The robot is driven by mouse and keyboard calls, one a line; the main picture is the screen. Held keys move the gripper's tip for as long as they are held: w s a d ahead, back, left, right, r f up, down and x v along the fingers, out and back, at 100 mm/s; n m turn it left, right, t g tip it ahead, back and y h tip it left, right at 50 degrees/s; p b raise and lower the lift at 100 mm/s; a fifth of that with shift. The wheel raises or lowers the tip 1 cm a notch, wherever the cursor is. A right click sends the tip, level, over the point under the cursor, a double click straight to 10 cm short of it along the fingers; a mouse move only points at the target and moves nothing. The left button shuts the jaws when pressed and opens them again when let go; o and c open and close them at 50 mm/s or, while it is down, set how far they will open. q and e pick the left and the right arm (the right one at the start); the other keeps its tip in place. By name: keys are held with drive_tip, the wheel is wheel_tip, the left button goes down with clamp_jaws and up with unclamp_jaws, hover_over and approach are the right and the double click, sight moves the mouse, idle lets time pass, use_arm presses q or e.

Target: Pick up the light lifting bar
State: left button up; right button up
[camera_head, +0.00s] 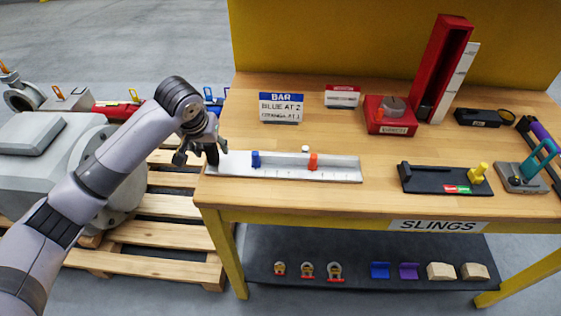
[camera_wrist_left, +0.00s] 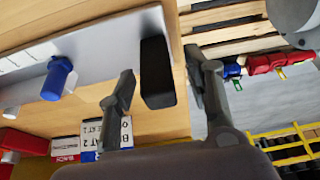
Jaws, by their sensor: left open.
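A long pale grey bar (camera_head: 335,174), which I take for the light lifting bar, lies along the front left edge of the wooden table. It carries a blue piece (camera_head: 256,159), a small white knob (camera_head: 305,149) and an orange piece (camera_head: 313,162). My left gripper (camera_head: 200,156) is at the bar's left end. In the left wrist view my left gripper (camera_wrist_left: 160,65) is open, with a black block (camera_wrist_left: 158,85) between its spread fingers, at the end of the grey bar (camera_wrist_left: 115,42). I cannot tell whether the fingers touch it. My right gripper is not in view.
Behind the bar stand a blue-headed BAR sign (camera_head: 281,107) and a red-headed card (camera_head: 342,96). A red block (camera_head: 390,115) and a black holder (camera_head: 435,181) are to the right. A pallet (camera_head: 165,231) with a grey machine is left of the table.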

use_arm(q)
clamp_jaws()
idle(0.6)
drive_tip(key=shift+r, duration=0.1)
drive_tip(key=shift+w+r, duration=0.1)
idle(0.4)
